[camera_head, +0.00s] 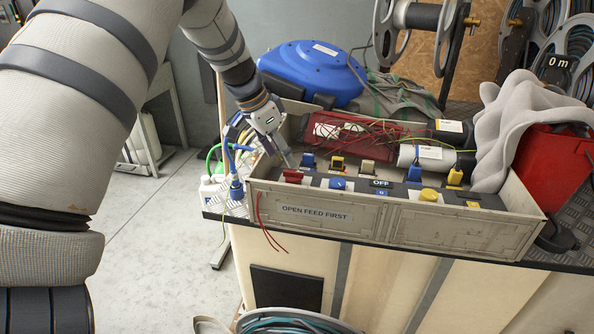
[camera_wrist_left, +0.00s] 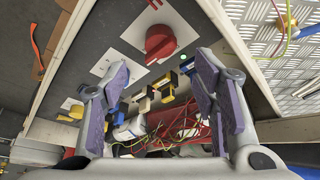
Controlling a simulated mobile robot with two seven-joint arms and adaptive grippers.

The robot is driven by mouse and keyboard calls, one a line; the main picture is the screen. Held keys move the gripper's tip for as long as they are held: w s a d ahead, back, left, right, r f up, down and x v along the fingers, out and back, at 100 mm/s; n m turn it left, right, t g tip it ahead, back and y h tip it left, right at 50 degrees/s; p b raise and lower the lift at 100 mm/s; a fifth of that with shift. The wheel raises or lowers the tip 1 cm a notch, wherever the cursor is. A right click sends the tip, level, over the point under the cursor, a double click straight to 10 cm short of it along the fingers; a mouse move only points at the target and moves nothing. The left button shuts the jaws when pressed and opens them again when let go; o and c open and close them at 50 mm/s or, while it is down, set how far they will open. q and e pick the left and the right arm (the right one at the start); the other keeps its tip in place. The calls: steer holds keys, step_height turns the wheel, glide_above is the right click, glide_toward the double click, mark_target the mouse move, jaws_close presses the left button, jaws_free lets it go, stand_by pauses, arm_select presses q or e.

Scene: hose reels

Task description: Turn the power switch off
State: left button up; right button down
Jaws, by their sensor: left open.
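A red rotary knob, which looks like the power switch (camera_wrist_left: 160,42), sits on a white plate on a dark panel in the left wrist view. In the head view a red switch (camera_head: 293,176) stands at the left end of a row of switches in a grey box. My left gripper (camera_head: 279,150) is above the box's left end, close to that red switch. In the left wrist view my left gripper (camera_wrist_left: 160,72) has its purple-padded fingers spread with nothing between them. The knob shows beyond the fingertips, apart from them. My right gripper is not in view.
The grey box (camera_head: 400,228) reads "OPEN FEED FIRST" and holds several coloured switches, an "OFF" label (camera_head: 380,183), wires and a red cylinder (camera_head: 355,132). A blue reel (camera_head: 312,72) stands behind. A grey cloth (camera_head: 520,120) and red case (camera_head: 553,165) are at right. Cables (camera_head: 236,165) hang at left.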

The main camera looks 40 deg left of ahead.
mark_target(291, 172)
arm_select(q)
steer(key=b+x, duration=0.1)
steer(key=x, duration=0.6)
steer(key=shift+w+f, duration=0.15)
steer(key=shift+f, duration=0.15)
steer(key=shift+c, duration=0.3)
steer(key=shift+d, duration=0.1)
steer(key=c, duration=1.1)
